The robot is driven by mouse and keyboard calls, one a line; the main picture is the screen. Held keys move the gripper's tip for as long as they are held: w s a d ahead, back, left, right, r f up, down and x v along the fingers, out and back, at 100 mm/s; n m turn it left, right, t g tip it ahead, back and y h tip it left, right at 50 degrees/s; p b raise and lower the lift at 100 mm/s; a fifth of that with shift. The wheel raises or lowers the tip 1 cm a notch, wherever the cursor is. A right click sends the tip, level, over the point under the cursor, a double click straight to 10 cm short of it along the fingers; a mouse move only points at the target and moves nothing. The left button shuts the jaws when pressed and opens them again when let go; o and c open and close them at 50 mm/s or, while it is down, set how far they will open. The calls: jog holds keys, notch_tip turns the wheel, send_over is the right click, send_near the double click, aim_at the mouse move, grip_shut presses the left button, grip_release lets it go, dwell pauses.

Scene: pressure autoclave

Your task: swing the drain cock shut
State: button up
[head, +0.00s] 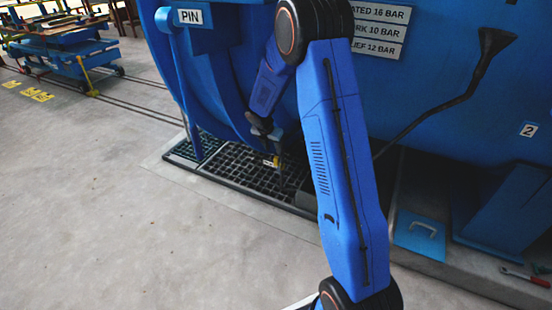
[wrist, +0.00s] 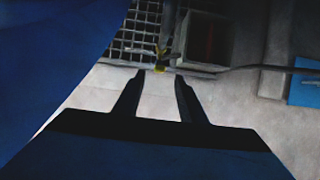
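The drain cock (head: 271,161) shows in the head view as a small yellow piece above the floor grating, below the blue vessel and mostly behind my arm. In the wrist view the drain cock (wrist: 161,68) shows yellow just beyond my fingertips, roughly centred between them. My gripper (wrist: 161,77) is open, with bare floor showing between its two dark fingers. I cannot tell whether either finger touches the cock. In the head view my gripper (head: 268,133) points down near the cock, and its fingers are hard to make out. The cock's exact angle is unclear.
The black floor grating (head: 245,182) lies under the vessel (head: 440,100). A dark open box (wrist: 208,42) stands right of the cock. A thin dark pipe runs down from a funnel (head: 495,42). A blue plate with a handle (head: 418,238) lies right. Open floor spreads left.

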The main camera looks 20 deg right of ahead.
aim_at(276, 157)
jog(key=x, duration=0.8)
jog(key=shift+w+d+f, duration=0.1)
jog(key=shift+f, duration=0.2)
grip_shut()
